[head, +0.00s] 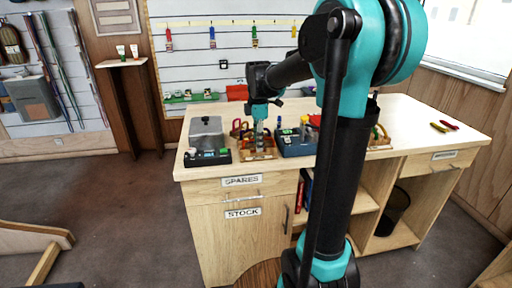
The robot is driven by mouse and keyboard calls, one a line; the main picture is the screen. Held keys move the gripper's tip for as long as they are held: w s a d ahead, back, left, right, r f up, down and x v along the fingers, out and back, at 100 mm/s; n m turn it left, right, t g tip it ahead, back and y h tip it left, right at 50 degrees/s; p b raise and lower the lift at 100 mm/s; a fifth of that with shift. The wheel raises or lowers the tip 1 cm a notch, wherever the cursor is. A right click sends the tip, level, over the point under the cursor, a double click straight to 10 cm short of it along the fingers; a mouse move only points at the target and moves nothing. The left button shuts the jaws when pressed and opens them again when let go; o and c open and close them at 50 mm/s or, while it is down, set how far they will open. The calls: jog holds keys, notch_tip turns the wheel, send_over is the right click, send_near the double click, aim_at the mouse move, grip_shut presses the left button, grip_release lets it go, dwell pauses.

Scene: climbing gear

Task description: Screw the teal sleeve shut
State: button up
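My arm reaches over the workbench, and my gripper (261,144) points down at a wooden rack (259,156) near the bench's front edge. The fingers are small in this view, so I cannot tell whether they are open, shut or holding something. Coloured climbing gear stands around the rack, including a dark red piece (238,127) just left of the gripper. I cannot make out the teal sleeve; it is too small to tell or hidden by the gripper.
A grey box (206,133) stands left of the rack, behind a dark tray (207,158). A blue-grey bin (296,146) stands close on the right. Red and yellow pieces (444,126) lie at the far right. The bench top (405,115) is largely clear on the right.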

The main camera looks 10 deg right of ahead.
jog(key=shift+s, duration=0.6)
jog(key=shift+r, duration=0.1)
jog(key=shift+r, duration=1.3)
jog(key=shift+w, duration=0.8)
jog(key=shift+f, duration=0.1)
jog(key=shift+f, duration=1.35)
